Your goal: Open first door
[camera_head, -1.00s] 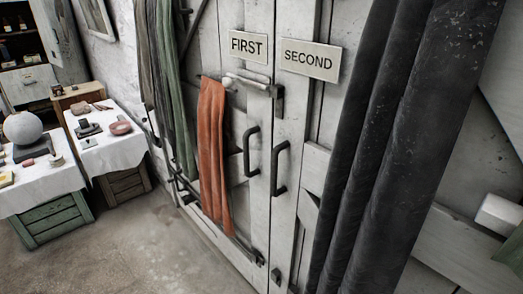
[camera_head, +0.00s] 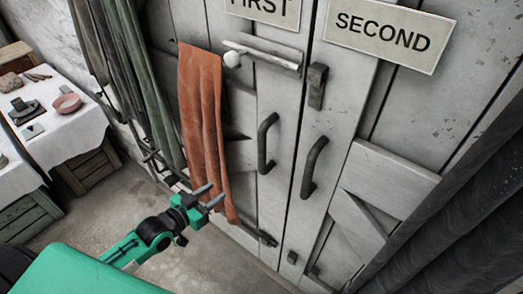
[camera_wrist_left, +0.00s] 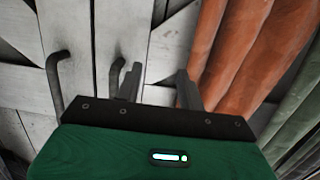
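The first door (camera_head: 283,100) is a grey-white plank door under the FIRST sign (camera_head: 262,8), and it looks shut. Its dark curved handle (camera_head: 265,143) is left of the seam; the second door's handle (camera_head: 312,168) is right of it. Both handles also show in the left wrist view, where one (camera_wrist_left: 116,76) is just left of the fingers and the other (camera_wrist_left: 54,82) is farther left. My left gripper (camera_head: 212,195) is open and empty, below and left of the first door's handle, apart from it. It also shows in the wrist view (camera_wrist_left: 158,88). My right gripper is out of view.
An orange cloth (camera_head: 203,120) hangs left of the handle, close behind my left gripper. A latch bar (camera_head: 262,56) crosses above. The SECOND sign (camera_head: 390,33) is at the upper right. A white-covered table (camera_head: 62,128) stands left. Dark drapes (camera_head: 470,230) hang at the right.

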